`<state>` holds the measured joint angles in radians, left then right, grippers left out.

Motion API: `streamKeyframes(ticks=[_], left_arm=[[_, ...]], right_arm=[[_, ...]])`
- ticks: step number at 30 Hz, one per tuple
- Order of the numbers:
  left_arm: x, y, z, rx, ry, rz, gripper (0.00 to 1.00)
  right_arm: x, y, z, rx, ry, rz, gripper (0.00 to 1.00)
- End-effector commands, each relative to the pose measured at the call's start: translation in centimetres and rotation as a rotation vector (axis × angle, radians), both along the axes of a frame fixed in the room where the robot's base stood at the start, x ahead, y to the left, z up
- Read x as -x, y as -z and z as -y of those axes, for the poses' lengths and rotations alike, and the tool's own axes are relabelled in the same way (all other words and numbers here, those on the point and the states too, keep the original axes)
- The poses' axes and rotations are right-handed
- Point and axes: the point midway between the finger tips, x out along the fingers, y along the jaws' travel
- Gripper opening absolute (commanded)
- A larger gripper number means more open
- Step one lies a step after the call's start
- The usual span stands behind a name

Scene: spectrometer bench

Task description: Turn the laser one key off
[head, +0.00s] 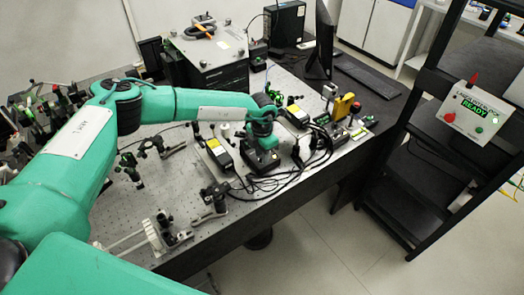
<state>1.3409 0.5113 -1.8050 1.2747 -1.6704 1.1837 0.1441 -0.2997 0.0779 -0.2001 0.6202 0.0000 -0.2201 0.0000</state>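My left arm reaches in from the left across the optical bench, and its wrist points down. My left gripper (267,146) is at the wrist's lower end, just above or at a small black box (262,163) on the bench. The fingers are dark, small and partly lost against the box, so their opening and any contact are unclear. A grey-black unit with a yellow label (219,154) lies just left of it, and a similar unit (297,116) lies to its upper right. I cannot make out the laser one key or which unit is laser one. My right gripper is out of view.
Optical mounts (210,203) and cables crowd the bench (230,226). A monitor (322,42) and keyboard (366,75) stand at the back. A black rack at right carries a panel reading READY (475,115). The floor (318,235) between bench and rack is clear.

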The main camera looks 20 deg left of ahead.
Motion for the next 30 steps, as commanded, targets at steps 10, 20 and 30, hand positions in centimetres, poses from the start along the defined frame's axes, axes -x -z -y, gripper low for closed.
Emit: streamKeyframes(ticks=[10, 20, 30], left_arm=[[-0.01, 0.76, -0.02, 0.0, 0.0, 0.001, 0.28], [-0.02, 0.73, -0.02, 0.0, 0.0, 0.001, 0.0], [-0.04, 0.84, -0.03, 0.001, -0.064, 0.001, 0.0]], right_arm=[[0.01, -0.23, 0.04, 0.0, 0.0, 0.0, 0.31], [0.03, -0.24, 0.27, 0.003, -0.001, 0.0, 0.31], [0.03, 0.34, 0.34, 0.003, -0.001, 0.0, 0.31]])
